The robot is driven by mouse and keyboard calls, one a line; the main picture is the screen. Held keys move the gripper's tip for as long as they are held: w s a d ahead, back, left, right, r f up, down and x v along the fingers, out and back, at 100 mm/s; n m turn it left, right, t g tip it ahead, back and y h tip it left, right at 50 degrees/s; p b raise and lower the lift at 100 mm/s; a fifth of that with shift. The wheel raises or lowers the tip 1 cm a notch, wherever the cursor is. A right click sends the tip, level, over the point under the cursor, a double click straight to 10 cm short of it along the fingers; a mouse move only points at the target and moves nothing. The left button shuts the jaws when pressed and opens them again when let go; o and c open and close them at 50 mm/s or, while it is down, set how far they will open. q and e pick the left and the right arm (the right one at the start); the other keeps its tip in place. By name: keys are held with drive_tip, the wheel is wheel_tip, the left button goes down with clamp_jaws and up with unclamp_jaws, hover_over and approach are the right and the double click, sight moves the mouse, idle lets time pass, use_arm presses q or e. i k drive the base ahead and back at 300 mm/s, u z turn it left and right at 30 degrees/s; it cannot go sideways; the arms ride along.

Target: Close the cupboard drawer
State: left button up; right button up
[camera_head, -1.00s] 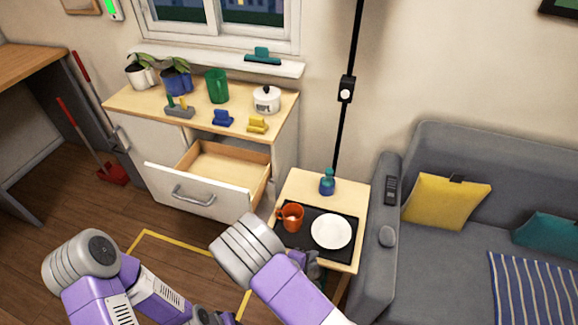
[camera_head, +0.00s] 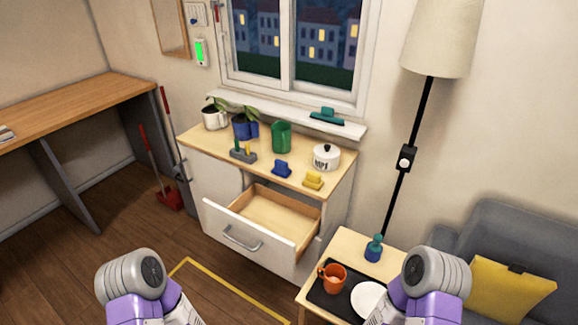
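The cupboard (camera_head: 215,192) is white with a light wood top and stands below the window. Its drawer (camera_head: 262,247) is pulled out toward me, and the inside that shows looks empty. The drawer front has a grey bar handle (camera_head: 242,239). My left arm is at the bottom left and my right arm at the bottom right, both apart from the drawer. Both grippers are out of the picture.
A side table (camera_head: 349,246) to the right of the drawer holds a black tray (camera_head: 328,300) with an orange cup (camera_head: 332,278) and a white plate (camera_head: 369,299). Floor in front of the drawer is clear, with yellow tape (camera_head: 233,285).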

sight(273, 229)
drive_tip(key=k, duration=0.6)
drive_tip(key=u, duration=0.8)
drive_tip(key=i, duration=1.2)
drive_tip(key=z, duration=0.7)
drive_tip(key=i, duration=0.4)
drive_tip(key=z, duration=0.5)
